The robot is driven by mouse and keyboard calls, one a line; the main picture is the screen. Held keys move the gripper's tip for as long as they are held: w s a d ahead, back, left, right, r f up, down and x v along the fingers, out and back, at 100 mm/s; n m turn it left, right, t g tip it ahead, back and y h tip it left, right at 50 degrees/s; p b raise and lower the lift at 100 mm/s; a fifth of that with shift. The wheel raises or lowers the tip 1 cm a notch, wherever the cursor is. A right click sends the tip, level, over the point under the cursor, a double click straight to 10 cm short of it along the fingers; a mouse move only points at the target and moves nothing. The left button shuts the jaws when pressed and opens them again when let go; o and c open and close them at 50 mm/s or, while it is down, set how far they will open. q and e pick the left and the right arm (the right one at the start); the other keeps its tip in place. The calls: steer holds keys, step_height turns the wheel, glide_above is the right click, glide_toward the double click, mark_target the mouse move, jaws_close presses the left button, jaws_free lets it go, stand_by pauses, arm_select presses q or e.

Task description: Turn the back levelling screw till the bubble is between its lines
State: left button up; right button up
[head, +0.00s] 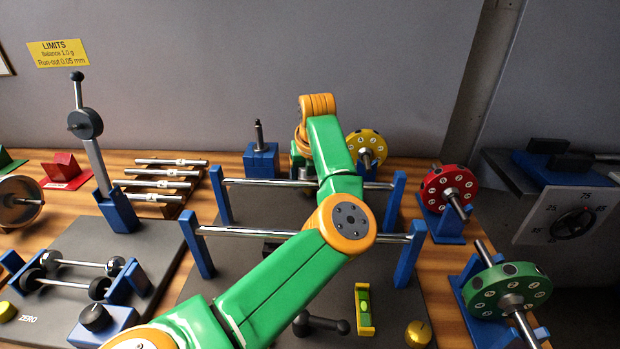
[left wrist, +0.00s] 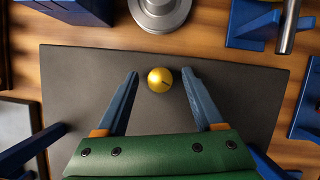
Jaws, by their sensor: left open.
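The back levelling screw shows as a round gold knob (left wrist: 160,80) with a dark mark, at the edge region of the dark base plate (left wrist: 75,75) in the left wrist view. My left gripper (left wrist: 160,73) is open, with one blue finger on each side of the knob and gaps on both sides. In the head view my left arm hides the knob and the fingers. The bubble level (head: 364,309), a yellow holder with a green vial, lies on the plate's front right. Its bubble is too small to read. Another gold knob (head: 418,334) is at the front right.
Two steel rails (head: 215,231) on blue posts (head: 411,252) span the plate beneath my arm. A round grey metal base (left wrist: 160,12) stands beyond the knob. Red (head: 462,180), green (head: 488,296) and yellow (head: 376,141) rotors stand to the right and behind.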

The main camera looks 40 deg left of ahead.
arm_select(q)
jaws_close()
steer(key=shift+r, duration=0.1)
steer(key=n+g+p, duration=0.1)
steer(key=n+p, duration=0.2)
steer(key=shift+r+y, duration=0.2)
steer(key=shift+y, duration=0.2)
steer(key=n+g+p, duration=0.1)
steer(key=n+p, duration=0.1)
steer(key=shift+w+n, duration=0.15)
steer(key=shift+n, duration=0.25)
steer(key=shift+f+n+p, duration=0.1)
steer(key=shift+n+p, duration=0.35)
steer(key=shift+n, duration=0.05)
jaws_free()
steer(key=shift+f+g, duration=0.1)
steer(key=shift+g, duration=0.2)
